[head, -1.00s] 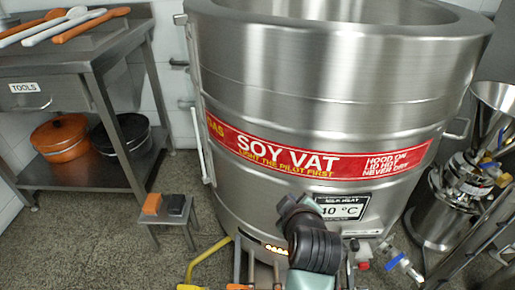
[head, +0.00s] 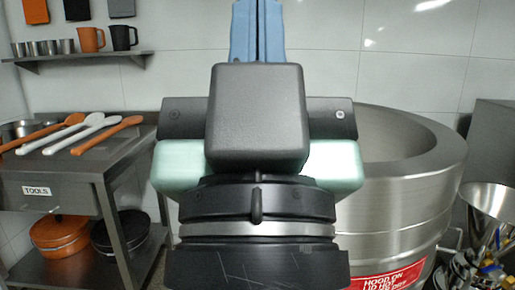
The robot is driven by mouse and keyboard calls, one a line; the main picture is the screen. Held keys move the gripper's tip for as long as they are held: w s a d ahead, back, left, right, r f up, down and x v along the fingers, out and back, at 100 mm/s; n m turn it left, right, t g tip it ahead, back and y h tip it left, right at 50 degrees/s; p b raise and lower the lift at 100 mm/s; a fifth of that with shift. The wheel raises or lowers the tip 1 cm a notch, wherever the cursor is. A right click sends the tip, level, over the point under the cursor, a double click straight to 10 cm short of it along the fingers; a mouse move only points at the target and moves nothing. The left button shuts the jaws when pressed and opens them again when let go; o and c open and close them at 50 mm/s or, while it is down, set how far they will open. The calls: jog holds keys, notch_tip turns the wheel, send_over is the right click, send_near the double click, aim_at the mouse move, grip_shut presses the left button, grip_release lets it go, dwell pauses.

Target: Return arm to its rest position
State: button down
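My gripper (head: 257,12) stands upright in the middle of the head view, close to the camera. Its blue fingers point up and lie close together with only a thin dark seam between them. Nothing shows held in them, though their very tips reach the top edge of the picture. My dark wrist fills the lower middle and hides part of what lies behind it.
The steel soy vat (head: 420,195) stands behind on the right, partly hidden. A steel funnel (head: 490,210) is at the far right. A wall shelf (head: 90,56) carries cups.

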notch_tip(320, 180, up, 29)
jog(key=p, duration=2.6)
jog(key=shift+w+f, duration=0.15)
